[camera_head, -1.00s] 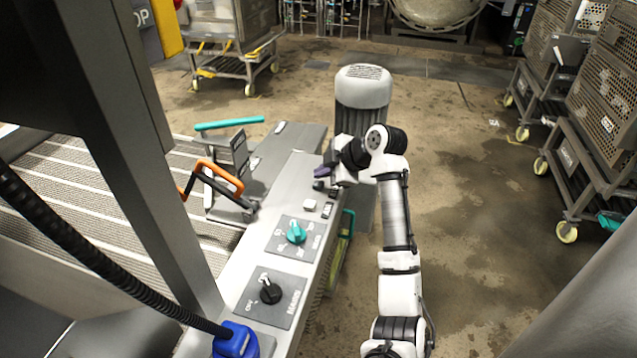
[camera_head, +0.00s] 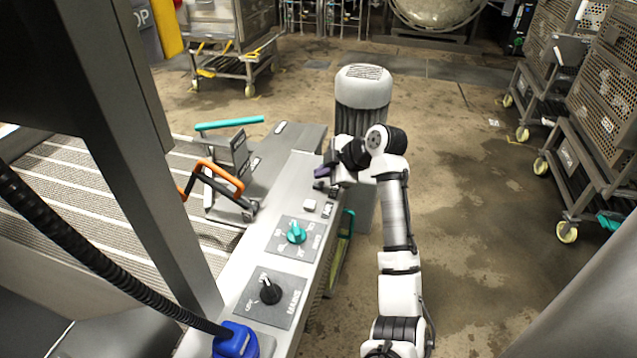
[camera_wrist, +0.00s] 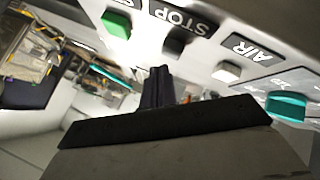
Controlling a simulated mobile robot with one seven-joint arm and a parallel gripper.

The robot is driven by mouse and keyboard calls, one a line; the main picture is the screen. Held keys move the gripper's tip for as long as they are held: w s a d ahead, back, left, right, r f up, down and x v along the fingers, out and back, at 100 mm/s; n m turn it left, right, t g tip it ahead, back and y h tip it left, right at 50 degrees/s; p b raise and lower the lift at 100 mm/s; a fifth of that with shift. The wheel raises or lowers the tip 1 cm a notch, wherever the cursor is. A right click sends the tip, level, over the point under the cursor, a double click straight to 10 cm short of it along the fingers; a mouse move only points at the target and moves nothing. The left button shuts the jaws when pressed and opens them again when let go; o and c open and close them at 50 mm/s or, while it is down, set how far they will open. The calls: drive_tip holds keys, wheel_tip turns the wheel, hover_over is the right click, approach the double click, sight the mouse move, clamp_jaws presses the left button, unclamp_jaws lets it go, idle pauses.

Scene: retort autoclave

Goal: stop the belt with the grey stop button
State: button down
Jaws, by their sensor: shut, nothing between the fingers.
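The grey stop button (camera_wrist: 178,42) is a dark block beside the STOP label in the wrist view. In the head view it shows as a small dark block (camera_head: 318,185) on the narrow metal control panel (camera_head: 262,250). My gripper (camera_wrist: 160,72) is shut and empty, with its dark fingertips pointing toward the panel close to the stop button. In the head view the gripper (camera_head: 321,173) is over the far part of the panel, just beyond the button. I cannot tell whether the fingertips touch anything.
A green button (camera_wrist: 117,23) and a white button (camera_wrist: 226,71) flank the stop button. A teal knob (camera_head: 296,232) and a black knob (camera_head: 270,291) sit nearer on the panel. The belt (camera_head: 75,190) lies left. Wheeled racks (camera_head: 590,130) stand right, with open floor between.

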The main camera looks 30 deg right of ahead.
sight(323, 185)
drive_tip(key=shift+f, duration=0.1)
drive_tip(key=shift+f+b, duration=0.35)
drive_tip(key=shift+b, duration=0.05)
drive_tip(key=shift+f+b, duration=0.45)
drive_tip(key=shift+f, duration=0.1)
idle(0.8)
drive_tip(key=shift+r, duration=0.15)
drive_tip(key=shift+r+p, duration=0.5)
drive_tip(key=shift+r, duration=0.3)
drive_tip(key=shift+r+p, duration=1.45)
drive_tip(key=shift+r, duration=1.1)
